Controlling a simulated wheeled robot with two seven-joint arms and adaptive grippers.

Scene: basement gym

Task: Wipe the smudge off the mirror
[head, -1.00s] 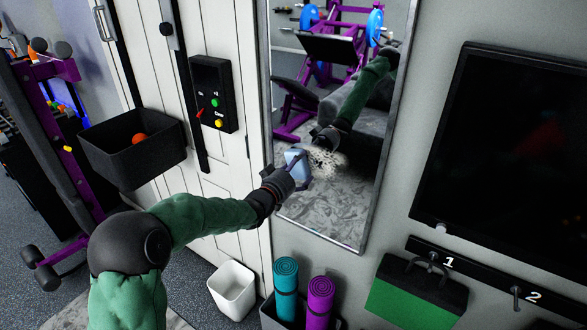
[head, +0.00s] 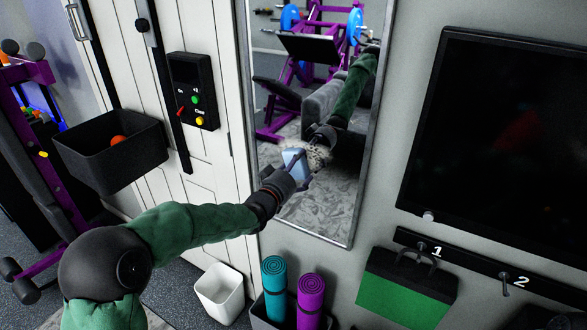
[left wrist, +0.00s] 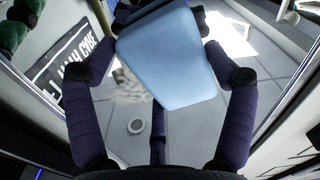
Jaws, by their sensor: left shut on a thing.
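The mirror (head: 318,208) hangs on the wall in a thin grey frame. The smudge (head: 319,156) is a pale, speckled patch on the glass, partly covered by the blue pad. My left gripper (head: 291,172) is shut on a light blue wiping pad (head: 296,162), just left of the smudge. Whether the pad touches the glass I cannot tell. In the left wrist view the pad (left wrist: 172,62) sits between my dark fingers, and the smudge (left wrist: 128,88) shows beside it on the left. My right gripper is out of view.
Rolled mats, teal (head: 274,285) and purple (head: 310,295), stand below the mirror near a white bin (head: 222,293). A dark box (head: 112,155) with an orange ball and a control panel (head: 192,90) are on the left. A dark screen (head: 490,130) hangs on the right.

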